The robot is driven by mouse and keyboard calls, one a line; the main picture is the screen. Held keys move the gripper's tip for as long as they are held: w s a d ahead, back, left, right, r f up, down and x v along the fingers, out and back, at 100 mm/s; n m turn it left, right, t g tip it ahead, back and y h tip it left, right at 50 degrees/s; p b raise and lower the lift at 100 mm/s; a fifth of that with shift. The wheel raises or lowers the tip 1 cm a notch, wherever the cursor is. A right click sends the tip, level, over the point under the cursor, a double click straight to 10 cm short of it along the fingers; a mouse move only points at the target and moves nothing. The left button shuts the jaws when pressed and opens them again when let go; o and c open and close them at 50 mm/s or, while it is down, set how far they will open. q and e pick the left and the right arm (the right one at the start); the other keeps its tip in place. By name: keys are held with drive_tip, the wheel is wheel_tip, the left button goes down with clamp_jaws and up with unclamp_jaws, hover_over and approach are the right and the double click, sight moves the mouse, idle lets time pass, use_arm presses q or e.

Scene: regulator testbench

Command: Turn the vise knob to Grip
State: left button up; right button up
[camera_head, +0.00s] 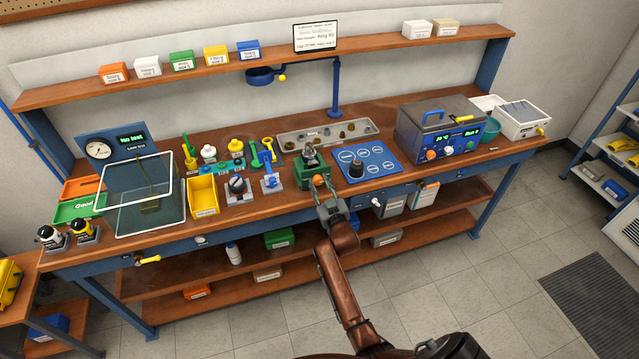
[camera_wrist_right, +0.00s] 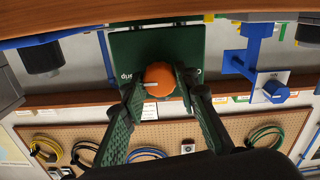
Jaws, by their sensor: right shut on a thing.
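The green vise (camera_head: 306,174) stands at the front edge of the bench, with a grey metal part (camera_head: 310,155) on top. Its round orange knob (camera_wrist_right: 160,80) is on the front face in the right wrist view. Partly covered lettering flanks the knob; the left label appears upside down and ends like "Grip". The knob's exact pointer direction is not clear. My right gripper (camera_head: 325,186) is in front of the vise, its green-padded fingers (camera_wrist_right: 159,82) closed on both sides of the knob. My left gripper is not in view.
A blue panel (camera_head: 386,165) with a black knob lies right of the vise. A blue fixture (camera_head: 271,183) stands close on its left. A blue heater box (camera_head: 440,127) is farther right. Open floor (camera_head: 430,270) lies in front of the bench.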

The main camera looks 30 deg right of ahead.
drive_tip(key=shift+f, duration=0.1)
drive_tip(key=o, duration=1.1)
drive_tip(key=shift+o, duration=0.2)
drive_tip(key=shift+s, duration=0.1)
drive_tip(key=v, duration=1.2)
drive_tip(key=shift+a, duration=0.1)
